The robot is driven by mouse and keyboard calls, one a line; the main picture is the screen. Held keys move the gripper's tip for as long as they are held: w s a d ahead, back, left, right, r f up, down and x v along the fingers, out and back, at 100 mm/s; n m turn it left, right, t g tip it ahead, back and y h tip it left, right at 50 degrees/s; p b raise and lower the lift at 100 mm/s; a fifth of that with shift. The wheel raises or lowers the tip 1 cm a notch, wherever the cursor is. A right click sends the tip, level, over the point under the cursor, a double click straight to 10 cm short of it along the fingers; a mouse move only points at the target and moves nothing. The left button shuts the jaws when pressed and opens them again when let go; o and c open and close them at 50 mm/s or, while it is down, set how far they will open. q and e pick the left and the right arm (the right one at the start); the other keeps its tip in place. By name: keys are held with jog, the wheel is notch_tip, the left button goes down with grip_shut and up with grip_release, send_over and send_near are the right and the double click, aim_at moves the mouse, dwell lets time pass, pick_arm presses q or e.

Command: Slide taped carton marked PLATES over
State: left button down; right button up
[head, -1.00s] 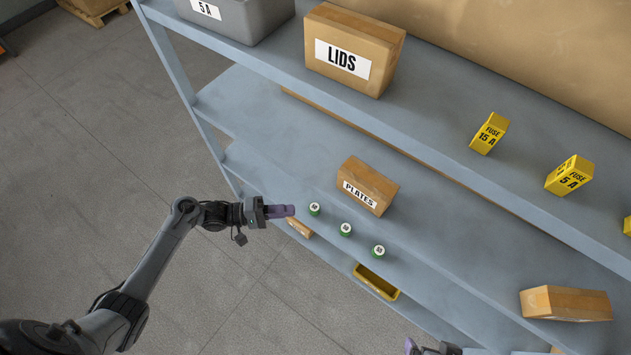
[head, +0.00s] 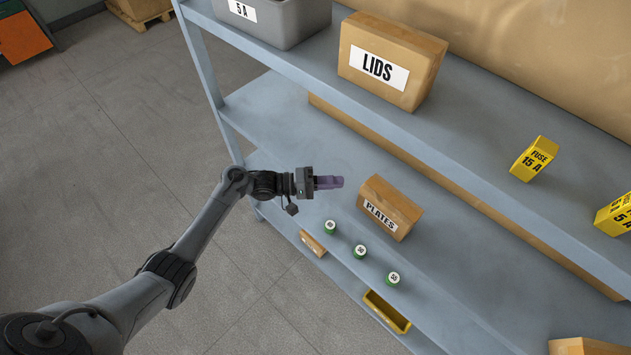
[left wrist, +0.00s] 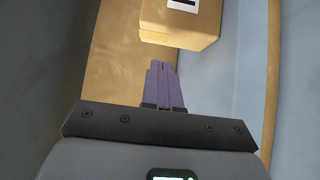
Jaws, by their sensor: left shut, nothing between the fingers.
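The taped carton marked PLATES (head: 396,208) sits on the middle grey-blue shelf in the head view, its label facing the front edge. My left gripper (head: 338,182) is shut and empty, to the left of the carton, with a visible gap between its purple fingertips and the carton's left end. In the left wrist view the shut purple fingers (left wrist: 164,72) point toward a brown carton (left wrist: 185,22) with a partly cut-off label. My right gripper is not in the head view now.
Several green-sided round cans, one of them at the left (head: 330,227), stand in front of the carton. A LIDS carton (head: 425,60), a grey 5 A bin (head: 285,20) and yellow fuse boxes (head: 534,160) stand on the upper shelf. A yellow tray (head: 387,312) is lower down. Shelf left of the PLATES carton is clear.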

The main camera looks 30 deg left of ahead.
pick_arm(q)
jog(key=shift+s+d+p, duration=0.15)
jog(key=shift+d+p, duration=0.2)
jog(key=shift+d, duration=0.7)
jog(key=shift+s+d+p, duration=0.1)
jog(key=shift+d+p, duration=0.2)
jog(key=shift+d, duration=0.75)
